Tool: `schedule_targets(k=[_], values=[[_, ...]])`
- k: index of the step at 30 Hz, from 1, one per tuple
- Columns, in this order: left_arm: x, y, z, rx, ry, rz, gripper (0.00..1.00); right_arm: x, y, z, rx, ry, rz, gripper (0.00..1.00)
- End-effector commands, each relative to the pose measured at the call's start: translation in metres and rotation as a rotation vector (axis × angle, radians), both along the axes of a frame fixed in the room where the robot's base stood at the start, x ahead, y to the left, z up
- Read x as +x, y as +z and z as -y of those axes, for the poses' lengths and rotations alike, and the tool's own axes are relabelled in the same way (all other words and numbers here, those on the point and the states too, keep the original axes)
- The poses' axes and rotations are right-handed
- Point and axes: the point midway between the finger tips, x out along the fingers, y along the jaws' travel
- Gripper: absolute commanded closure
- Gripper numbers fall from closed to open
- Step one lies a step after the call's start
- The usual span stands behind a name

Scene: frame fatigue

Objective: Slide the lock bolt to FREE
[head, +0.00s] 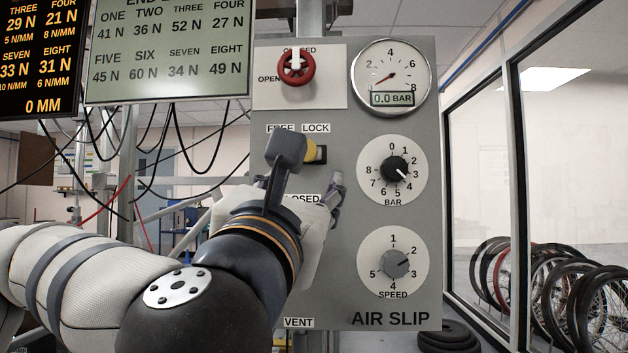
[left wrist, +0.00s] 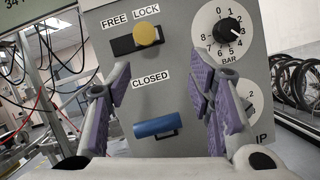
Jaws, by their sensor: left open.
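The lock bolt is a yellow round knob (left wrist: 147,33) in a short black slot on the grey panel. In the left wrist view it sits at the right end of the slot, under the LOCK label (left wrist: 146,10); the FREE label (left wrist: 114,21) is above the left end. In the head view the knob (head: 312,151) shows only partly, behind my left gripper (head: 313,172). My left gripper is open and empty in front of the panel; in the left wrist view its purple-padded fingers (left wrist: 162,75) are spread below the knob, apart from it. My right gripper is not in view.
A blue handle (left wrist: 158,126) under a CLOSED label lies between the fingers in the wrist view. The panel (head: 345,275) also carries a red valve (head: 295,69), a gauge (head: 391,77), a BAR dial (head: 394,169) and a SPEED dial (head: 396,264). Screens hang at the upper left.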

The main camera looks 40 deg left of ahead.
Motion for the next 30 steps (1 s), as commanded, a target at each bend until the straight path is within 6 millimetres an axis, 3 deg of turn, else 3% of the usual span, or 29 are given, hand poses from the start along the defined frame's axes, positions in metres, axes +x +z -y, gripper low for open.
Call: schedule_targets(k=[2,5,12,15,21,30], values=[[-0.011,0.012,-0.011,-0.056,0.015,0.051,0.52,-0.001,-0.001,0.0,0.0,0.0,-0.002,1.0],[-0.011,0.021,-0.013,-0.066,0.018,0.064,0.52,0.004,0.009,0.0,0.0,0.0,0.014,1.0],[0.0,0.044,-0.023,-0.06,0.017,0.08,0.52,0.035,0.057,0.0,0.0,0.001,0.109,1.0],[0.031,0.042,-0.037,-0.066,0.021,0.066,0.52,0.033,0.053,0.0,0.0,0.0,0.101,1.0],[0.07,0.055,-0.055,-0.061,0.018,0.06,0.52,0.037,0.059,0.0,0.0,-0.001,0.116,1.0],[0.087,0.06,-0.063,-0.061,0.015,0.058,0.52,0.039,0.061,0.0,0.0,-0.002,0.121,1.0]])
